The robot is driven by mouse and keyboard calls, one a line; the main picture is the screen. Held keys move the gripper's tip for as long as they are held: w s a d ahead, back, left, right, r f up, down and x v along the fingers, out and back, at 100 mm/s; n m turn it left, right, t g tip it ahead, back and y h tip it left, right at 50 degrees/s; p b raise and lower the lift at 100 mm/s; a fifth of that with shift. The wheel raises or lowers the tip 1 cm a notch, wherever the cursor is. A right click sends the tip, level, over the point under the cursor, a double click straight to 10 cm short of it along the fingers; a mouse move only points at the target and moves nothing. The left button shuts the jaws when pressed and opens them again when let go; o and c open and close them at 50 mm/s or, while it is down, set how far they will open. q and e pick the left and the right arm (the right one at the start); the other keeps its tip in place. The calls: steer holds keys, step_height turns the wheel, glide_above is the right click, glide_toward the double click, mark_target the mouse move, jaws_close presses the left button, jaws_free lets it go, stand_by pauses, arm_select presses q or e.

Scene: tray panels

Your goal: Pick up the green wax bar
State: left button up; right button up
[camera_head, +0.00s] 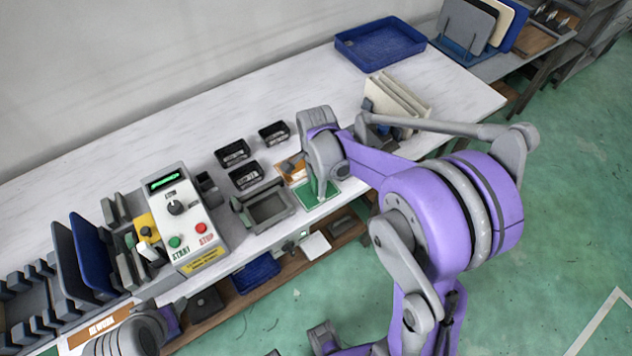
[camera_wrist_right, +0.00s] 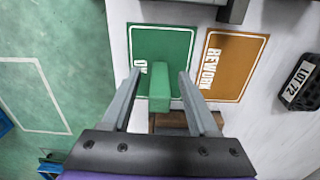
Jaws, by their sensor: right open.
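The green wax bar (camera_wrist_right: 159,88) is a small green block in the right wrist view, on or above the green mat marked OK (camera_wrist_right: 177,42). My right gripper (camera_wrist_right: 160,78) is open, with one finger on each side of the bar and a gap to each. In the head view my right gripper (camera_head: 318,192) points down over the green mat (camera_head: 308,196) and hides the bar. I cannot tell how high the fingers are above the table. My left gripper is not clearly seen.
An orange REWORK mat (camera_wrist_right: 232,65) lies beside the green one. Black bins (camera_head: 245,175), a grey open frame (camera_head: 268,209) and a control box (camera_head: 178,225) stand to the left. Cream panels (camera_head: 400,95) stand in a rack behind my right arm. A blue tray (camera_head: 380,42) lies at the back.

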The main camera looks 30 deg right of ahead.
jaws_close()
stand_by(0.5)
step_height(320, 180, up, 10)
steer(key=shift+f+p, duration=0.1)
steer(key=shift+p, duration=0.25)
steer(key=shift+s, duration=0.1)
